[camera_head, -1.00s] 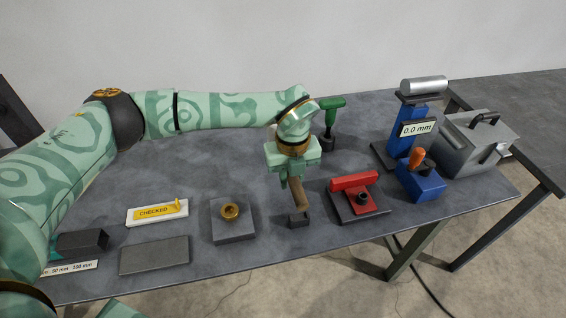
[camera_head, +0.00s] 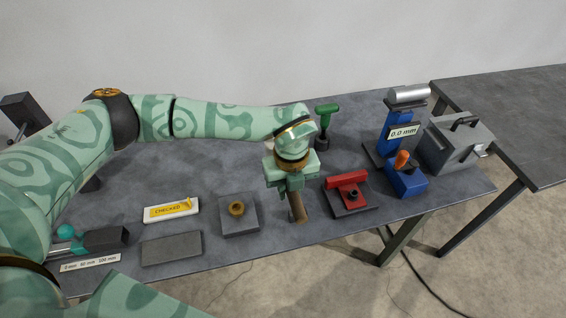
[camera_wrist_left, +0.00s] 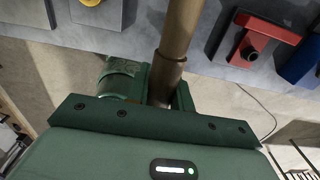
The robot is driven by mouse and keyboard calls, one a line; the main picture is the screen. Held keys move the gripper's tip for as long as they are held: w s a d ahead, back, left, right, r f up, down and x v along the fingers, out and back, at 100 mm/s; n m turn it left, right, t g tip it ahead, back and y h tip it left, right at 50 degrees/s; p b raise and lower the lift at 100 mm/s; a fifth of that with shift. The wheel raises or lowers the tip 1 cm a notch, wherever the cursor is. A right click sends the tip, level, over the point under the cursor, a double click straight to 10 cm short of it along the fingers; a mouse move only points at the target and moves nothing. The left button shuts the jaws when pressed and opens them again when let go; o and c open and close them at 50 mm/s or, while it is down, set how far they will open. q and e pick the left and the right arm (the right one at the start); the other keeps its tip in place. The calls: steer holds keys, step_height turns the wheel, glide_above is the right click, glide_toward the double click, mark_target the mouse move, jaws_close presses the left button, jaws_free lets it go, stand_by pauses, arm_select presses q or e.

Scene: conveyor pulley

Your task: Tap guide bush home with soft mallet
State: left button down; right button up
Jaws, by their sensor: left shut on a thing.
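A brass guide bush (camera_head: 236,208) sits on a square grey block (camera_head: 240,227); its yellow edge shows at the top left of the left wrist view (camera_wrist_left: 91,2). My left gripper (camera_head: 293,186) is to the right of that block, shut on a brown handle, apparently the mallet's (camera_head: 298,208). The handle points down in the head view. In the left wrist view the handle (camera_wrist_left: 178,35) runs from between the fingers to the top edge. No mallet head can be made out. My right gripper is not in view.
A red fixture (camera_head: 347,182) on a dark plate stands right of the gripper. Behind are a green-handled tool (camera_head: 326,112) and a blue gauge stand (camera_head: 394,130). A CHECKED sign (camera_head: 171,210) and a bare grey plate (camera_head: 171,248) lie left. The table's front edge is near.

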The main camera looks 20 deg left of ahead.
arm_select(q)
steer(key=s+d+r+p, duration=0.1)
steer(key=s+r+p, duration=0.3)
steer(key=s+p, duration=0.1)
steer(key=shift+d+r+p, duration=0.2)
steer(key=shift+d+p, duration=0.05)
steer(key=shift+p, duration=0.05)
stand_by(0.5)
